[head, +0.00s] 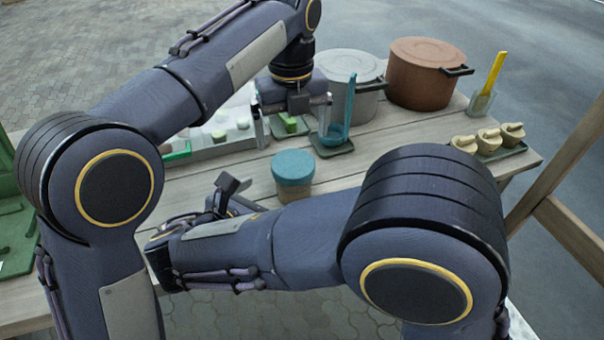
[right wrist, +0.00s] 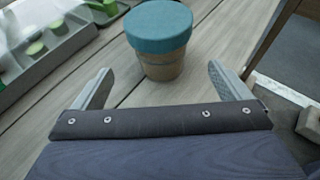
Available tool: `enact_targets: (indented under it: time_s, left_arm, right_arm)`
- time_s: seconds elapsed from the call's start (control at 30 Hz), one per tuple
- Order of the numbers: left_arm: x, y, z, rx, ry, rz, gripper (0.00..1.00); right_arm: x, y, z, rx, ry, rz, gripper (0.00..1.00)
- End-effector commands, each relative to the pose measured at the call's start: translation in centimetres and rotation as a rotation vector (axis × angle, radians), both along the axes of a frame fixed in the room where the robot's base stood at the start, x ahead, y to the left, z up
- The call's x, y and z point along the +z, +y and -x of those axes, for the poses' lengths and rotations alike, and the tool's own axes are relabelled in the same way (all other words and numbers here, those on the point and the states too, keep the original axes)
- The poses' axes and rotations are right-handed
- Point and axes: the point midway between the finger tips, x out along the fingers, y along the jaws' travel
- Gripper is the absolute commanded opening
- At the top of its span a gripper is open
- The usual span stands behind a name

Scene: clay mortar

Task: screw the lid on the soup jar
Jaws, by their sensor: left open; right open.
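The soup jar (head: 293,192) stands upright on the wooden table, tan-sided. Its teal lid (head: 293,166) sits level on top; I cannot tell how tightly. The jar (right wrist: 163,66) and lid (right wrist: 158,27) also show in the right wrist view, just beyond my right fingertips. My right gripper (right wrist: 160,70) is open and empty, its fingers spread to either side of the jar's line, not touching it. In the head view the right gripper (head: 226,194) is left of the jar, partly hidden by my arm. My left gripper (head: 293,113) is open, pointing down behind the jar over a small green block (head: 290,124).
A teal ladle (head: 348,108) stands on a small green tray right of my left gripper. A grey pot (head: 352,72) and brown pot (head: 425,75) stand behind. A grey tray (head: 215,148) lies left.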

Motion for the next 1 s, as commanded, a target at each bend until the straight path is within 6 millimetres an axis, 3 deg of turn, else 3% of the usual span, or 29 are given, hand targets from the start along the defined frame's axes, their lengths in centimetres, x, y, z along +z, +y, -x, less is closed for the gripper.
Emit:
enact_targets:
  time_s: [0.3,0.7,1.0]
  left_arm:
    - [0.0,0.0,0.0,0.002,0.000,0.001,0.97]
    - [0.0,0.0,0.0,0.003,0.000,0.001,0.97]
    - [0.0,0.0,0.0,0.003,0.000,0.001,0.97]
  right_arm:
    - [-0.2,-0.3,-0.4,-0.004,0.000,-0.001,0.97]
    - [-2.4,-3.1,-4.8,-0.005,0.003,-0.001,0.97]
    - [-3.0,-3.9,-6.2,-0.003,0.002,-0.003,0.97]
